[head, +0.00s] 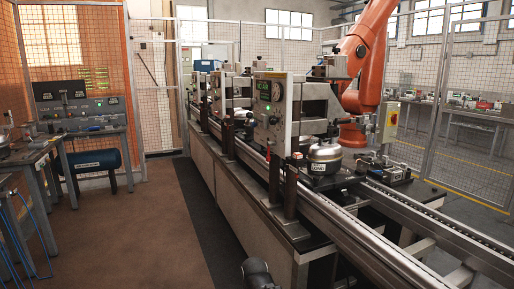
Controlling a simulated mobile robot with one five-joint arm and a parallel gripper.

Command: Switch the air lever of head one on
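A grey machine head (306,108) stands over the conveyor line, with a green display or label and a round gauge (276,92) on its near face. I cannot read whether it is head one. Similar heads stand farther back along the line. A small red part (297,157) tops a dark post in front of the nearest head; I cannot tell whether it is the air lever or how it is set. A dark rounded part at the bottom edge looks like part of my arm. No gripper fingers can be made out.
A silver compressor (323,158) sits on a pallet on the conveyor. Metal rails (385,245) run to the lower right. An orange robot arm (364,65) stands behind. A control bench (82,112) and blue tank (96,160) are at left. The brown floor (145,230) is clear.

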